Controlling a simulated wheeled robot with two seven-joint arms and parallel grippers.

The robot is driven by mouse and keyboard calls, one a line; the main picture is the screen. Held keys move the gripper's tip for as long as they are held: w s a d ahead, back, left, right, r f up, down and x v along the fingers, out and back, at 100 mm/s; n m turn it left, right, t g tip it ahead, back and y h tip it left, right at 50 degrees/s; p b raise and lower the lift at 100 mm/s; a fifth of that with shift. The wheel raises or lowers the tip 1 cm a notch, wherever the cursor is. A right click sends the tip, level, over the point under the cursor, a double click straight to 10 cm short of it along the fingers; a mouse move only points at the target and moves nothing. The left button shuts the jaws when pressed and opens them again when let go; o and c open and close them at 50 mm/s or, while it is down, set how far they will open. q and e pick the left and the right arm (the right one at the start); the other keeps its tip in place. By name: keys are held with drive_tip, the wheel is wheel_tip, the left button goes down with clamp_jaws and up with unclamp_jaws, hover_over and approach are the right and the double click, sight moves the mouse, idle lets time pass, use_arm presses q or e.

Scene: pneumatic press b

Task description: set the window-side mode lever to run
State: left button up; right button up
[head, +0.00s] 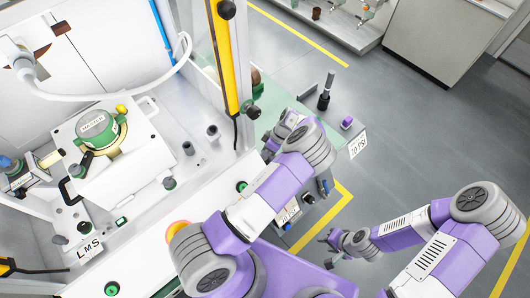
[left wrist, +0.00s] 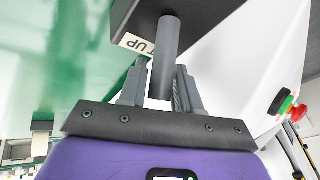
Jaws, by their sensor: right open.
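The mode lever (left wrist: 165,55) is a grey round rod in the left wrist view. It comes out of a black block (left wrist: 200,22) that has a white label ending in "UP" (left wrist: 137,44). My left gripper (left wrist: 160,88) has its two grey fingers on either side of the rod. A light gap shows on the left side of the rod, but whether the fingers press on it is unclear. In the head view my left gripper (head: 283,130) is partly hidden by its own wrist, and I cannot make out the lever there. My right gripper (head: 330,242) is open and empty over the floor.
A white press station (head: 140,215) with a green-topped unit (head: 97,128) fills the left. A yellow post (head: 225,55) stands beside my left arm. A red button (left wrist: 298,113) shows in the left wrist view.

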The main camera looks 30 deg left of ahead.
use_arm(q)
drive_tip(key=shift+c, duration=0.4)
clamp_jaws()
